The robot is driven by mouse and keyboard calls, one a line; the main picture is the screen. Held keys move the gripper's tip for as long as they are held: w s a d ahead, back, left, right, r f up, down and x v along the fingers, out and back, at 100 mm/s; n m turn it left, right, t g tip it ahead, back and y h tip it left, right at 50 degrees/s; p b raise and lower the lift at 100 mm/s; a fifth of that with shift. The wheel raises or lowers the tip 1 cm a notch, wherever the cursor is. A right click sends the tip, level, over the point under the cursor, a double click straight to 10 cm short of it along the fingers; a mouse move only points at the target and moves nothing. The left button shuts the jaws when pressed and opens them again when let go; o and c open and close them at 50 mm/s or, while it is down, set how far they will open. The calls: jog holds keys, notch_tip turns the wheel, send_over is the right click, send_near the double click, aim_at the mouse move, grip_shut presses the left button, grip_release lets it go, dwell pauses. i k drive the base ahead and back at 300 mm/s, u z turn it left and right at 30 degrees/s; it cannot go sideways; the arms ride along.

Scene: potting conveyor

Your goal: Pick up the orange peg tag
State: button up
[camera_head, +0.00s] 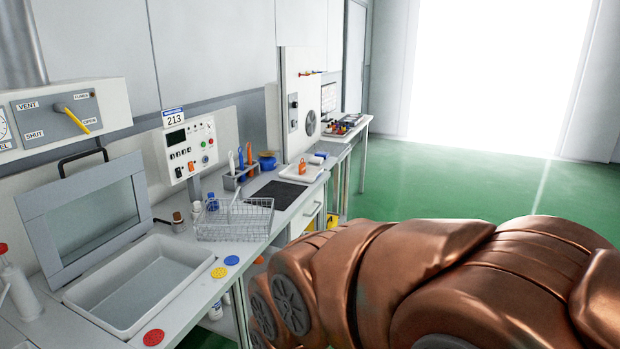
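A small upright orange piece (302,166) stands on a white tray (290,173) toward the far end of the bench; it may be the orange peg tag, but it is too small to tell. Another orange item, a handle (249,153), stands in the tool holder beside blue ones. My copper-coloured arm fills the lower right of the view. My gripper is not in view, so its state and anything in it are hidden.
The bench holds a sink (140,284) with a raised lid, a wire basket (235,220), a dark mat (278,194) and red (153,337), yellow (219,272) and blue (231,260) discs. A further table (352,131) stands beyond. Green floor (450,190) is clear behind my arm.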

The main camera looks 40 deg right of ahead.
aim_at(302, 165)
jog(key=u, duration=0.4)
jog(key=k, duration=0.2)
jog(key=z, duration=1.8)
jog(key=i, duration=2.1)
jog(key=u, duration=1.2)
jog(key=i, duration=0.6)
jog(key=u, duration=0.65)
